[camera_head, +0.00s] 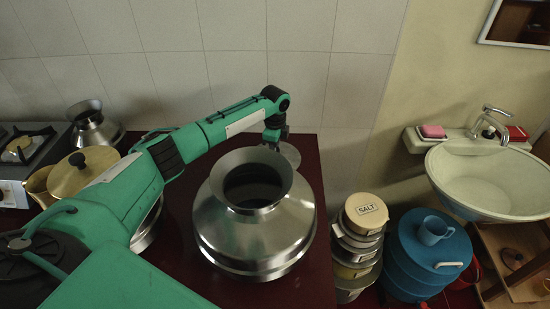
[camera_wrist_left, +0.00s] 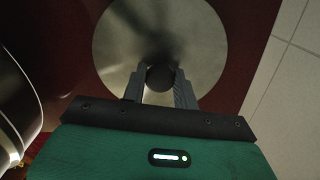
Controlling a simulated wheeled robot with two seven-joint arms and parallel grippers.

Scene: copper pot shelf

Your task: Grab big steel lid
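The big steel lid (camera_wrist_left: 205,35) is a round, flat metal disc with a dark knob (camera_wrist_left: 160,78) at its centre. In the head view part of the lid (camera_head: 291,155) shows at the dark red tabletop's back edge, behind the big steel pot. My left gripper (camera_wrist_left: 159,72) is at the lid, with one finger on each side of the knob. I cannot tell whether the fingers press on the knob. In the head view the gripper (camera_head: 275,140) is small and partly hidden behind the pot's rim. My right gripper is not in view.
The big steel pot (camera_head: 285,230) stands open close in front of the lid, and its side shows in the wrist view (camera_wrist_left: 12,95). The tiled wall (camera_head: 300,90) is just behind. A brass vessel (camera_head: 80,172) and a stove are left; stacked tins (camera_head: 358,240) are right.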

